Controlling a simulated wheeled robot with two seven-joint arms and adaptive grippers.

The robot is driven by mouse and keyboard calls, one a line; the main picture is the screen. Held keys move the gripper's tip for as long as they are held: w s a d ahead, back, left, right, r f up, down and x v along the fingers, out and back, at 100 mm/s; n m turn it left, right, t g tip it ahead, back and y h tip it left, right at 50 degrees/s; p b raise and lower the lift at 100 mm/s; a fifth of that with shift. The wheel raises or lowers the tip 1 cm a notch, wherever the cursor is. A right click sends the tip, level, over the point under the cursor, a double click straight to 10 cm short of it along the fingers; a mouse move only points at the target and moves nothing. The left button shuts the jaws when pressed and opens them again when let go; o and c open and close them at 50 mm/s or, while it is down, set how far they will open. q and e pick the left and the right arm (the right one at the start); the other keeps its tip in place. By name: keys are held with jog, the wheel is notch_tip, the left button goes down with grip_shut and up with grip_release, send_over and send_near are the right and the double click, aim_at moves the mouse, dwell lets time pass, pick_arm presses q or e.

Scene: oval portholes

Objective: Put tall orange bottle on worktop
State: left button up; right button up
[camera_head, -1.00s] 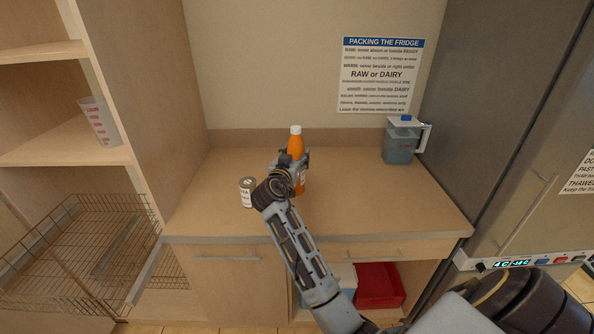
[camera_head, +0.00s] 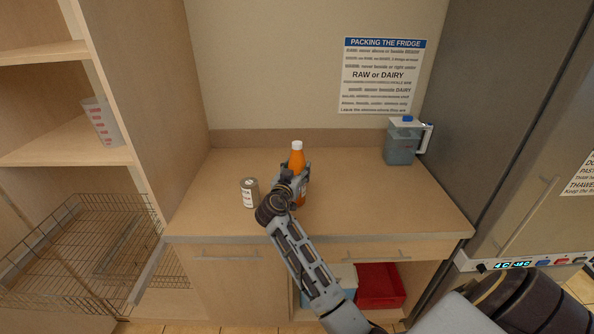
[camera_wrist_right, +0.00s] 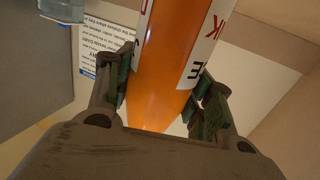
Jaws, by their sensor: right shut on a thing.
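The tall orange bottle (camera_head: 297,161) has a white cap and a white label. It stands about upright over the middle of the wooden worktop (camera_head: 380,205). My right gripper (camera_head: 301,178) is shut on it from the front. In the right wrist view the orange bottle (camera_wrist_right: 165,75) fills the space between both fingers of the gripper (camera_wrist_right: 165,95). The arm hides the bottle's lower part, so I cannot tell whether its base touches the worktop. My left gripper is not in view.
A labelled can (camera_head: 249,193) stands just left of the bottle. A jug with a blue cap (camera_head: 402,143) stands at the back right beside the grey fridge (camera_head: 490,110). A wire basket (camera_head: 80,245) is at the left.

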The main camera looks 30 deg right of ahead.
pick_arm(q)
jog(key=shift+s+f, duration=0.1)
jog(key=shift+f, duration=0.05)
pick_arm(e)
jog(key=shift+f, duration=0.15)
jog(key=o, duration=1.2)
jog(key=shift+f, duration=0.15)
jog(key=shift+c, duration=0.2)
jog(key=o, duration=0.4)
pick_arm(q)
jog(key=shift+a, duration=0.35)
